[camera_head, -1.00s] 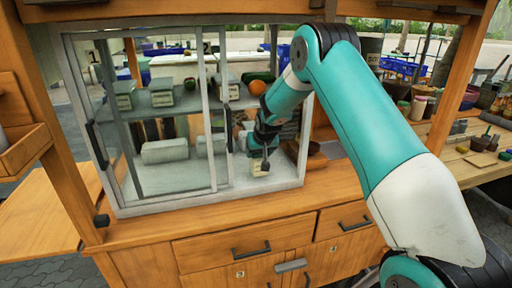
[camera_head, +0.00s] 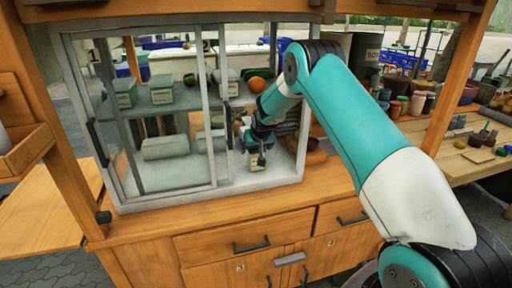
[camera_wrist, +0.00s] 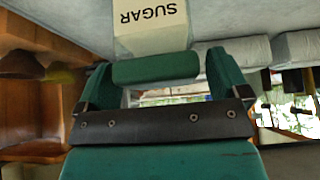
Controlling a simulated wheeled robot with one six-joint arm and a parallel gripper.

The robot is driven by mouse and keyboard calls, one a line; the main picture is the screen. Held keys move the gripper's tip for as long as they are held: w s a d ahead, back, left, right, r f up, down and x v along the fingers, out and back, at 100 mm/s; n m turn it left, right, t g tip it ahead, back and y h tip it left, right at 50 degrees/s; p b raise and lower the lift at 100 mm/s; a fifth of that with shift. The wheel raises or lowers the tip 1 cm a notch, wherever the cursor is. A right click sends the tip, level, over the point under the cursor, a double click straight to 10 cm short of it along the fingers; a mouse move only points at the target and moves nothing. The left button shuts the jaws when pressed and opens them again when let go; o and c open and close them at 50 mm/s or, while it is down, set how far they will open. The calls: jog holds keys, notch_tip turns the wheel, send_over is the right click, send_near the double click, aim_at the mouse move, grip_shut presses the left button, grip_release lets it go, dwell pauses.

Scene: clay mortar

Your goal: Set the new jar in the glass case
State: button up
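The glass case (camera_head: 215,197) has a pale frame and stands on the wooden counter. Its right side is open, and my arm reaches in there. My gripper (camera_head: 257,140) is inside, low at the right. It is around the green lid of a pale jar (camera_head: 256,161), which looks upright, just above or on the case floor; I cannot tell which. In the wrist view the jar (camera_wrist: 150,35) reads SUGAR, and its lid sits between the two green fingers of my gripper (camera_wrist: 157,72).
Similar pale jars (camera_head: 160,93) stand on the upper shelf, with an orange ball (camera_head: 256,84) at its right end. Pale blocks (camera_head: 165,147) lie on the case floor. A glass pane with a handle (camera_head: 97,143) covers the left side. The front right floor is clear.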

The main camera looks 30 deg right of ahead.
jog(key=shift+r, duration=0.25)
jog(key=b+v, duration=0.2)
jog(key=v, duration=0.9)
jog(key=shift+s+r, duration=0.25)
jog(key=shift+r, duration=0.05)
jog(key=shift+a, duration=0.1)
dwell(0.6)
